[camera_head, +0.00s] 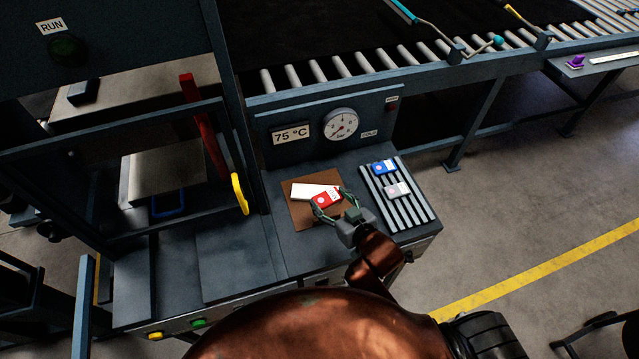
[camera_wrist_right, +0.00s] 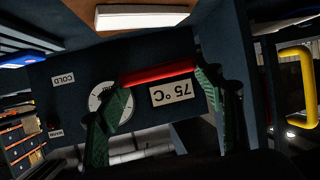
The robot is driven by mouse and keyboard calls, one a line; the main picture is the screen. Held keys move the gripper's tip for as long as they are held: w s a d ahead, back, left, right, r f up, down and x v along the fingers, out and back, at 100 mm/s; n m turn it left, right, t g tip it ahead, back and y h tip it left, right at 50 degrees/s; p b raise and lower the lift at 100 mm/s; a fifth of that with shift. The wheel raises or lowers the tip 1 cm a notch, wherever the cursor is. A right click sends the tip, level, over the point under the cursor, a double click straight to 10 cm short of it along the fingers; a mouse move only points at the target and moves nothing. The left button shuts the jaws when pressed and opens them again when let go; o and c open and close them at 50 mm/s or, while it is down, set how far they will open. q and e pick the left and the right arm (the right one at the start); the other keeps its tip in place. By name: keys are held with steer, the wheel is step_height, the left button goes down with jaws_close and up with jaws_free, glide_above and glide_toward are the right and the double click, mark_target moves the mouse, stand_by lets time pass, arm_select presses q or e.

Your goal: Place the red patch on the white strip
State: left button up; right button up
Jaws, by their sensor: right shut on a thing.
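My right gripper (camera_head: 335,203) is shut on the red patch (camera_head: 325,200), which has a white label at one end. The white strip (camera_head: 303,191) lies on a brown mat (camera_head: 302,217) on the bench. In the head view the patch overlaps the strip's right part and hides some of it. In the right wrist view the red patch (camera_wrist_right: 158,74) spans between the fingers (camera_wrist_right: 160,78), and a gap shows between it and the white strip (camera_wrist_right: 142,16), so they look apart. My left gripper is not in view.
A ribbed rack (camera_head: 408,208) right of the mat holds a blue patch (camera_head: 382,167) and a pale grey patch (camera_head: 394,190). A panel with a gauge (camera_head: 341,124) stands behind the mat. The press frame with red and yellow handles (camera_head: 240,194) is at left. The bench left of the mat is clear.

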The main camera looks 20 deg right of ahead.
step_height(320, 180, up, 4)
steer(key=s+a+n+y+p, duration=0.2)
steer(key=s+p, duration=0.1)
steer(key=p, duration=0.2)
steer(key=g+p, duration=0.1)
steer(key=p, duration=0.2)
glide_above(320, 191)
steer(key=s, duration=0.2)
steer(key=shift+y, duration=0.3)
steer(key=f, duration=0.9)
steer(key=shift+s+a, duration=0.1)
steer(key=shift+a, duration=0.25)
steer(key=shift+w+d+f, duration=0.1)
steer(key=shift+w+f, duration=0.25)
steer(key=shift+f, duration=0.05)
step_height(320, 191, down, 2)
steer(key=shift+f+p, duration=0.15)
steer(key=shift+p, duration=0.55)
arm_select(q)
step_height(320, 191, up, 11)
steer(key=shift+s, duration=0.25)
arm_select(e)
steer(key=shift+f, duration=0.4)
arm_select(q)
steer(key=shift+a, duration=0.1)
arm_select(e)
steer(key=shift+f, duration=0.1)
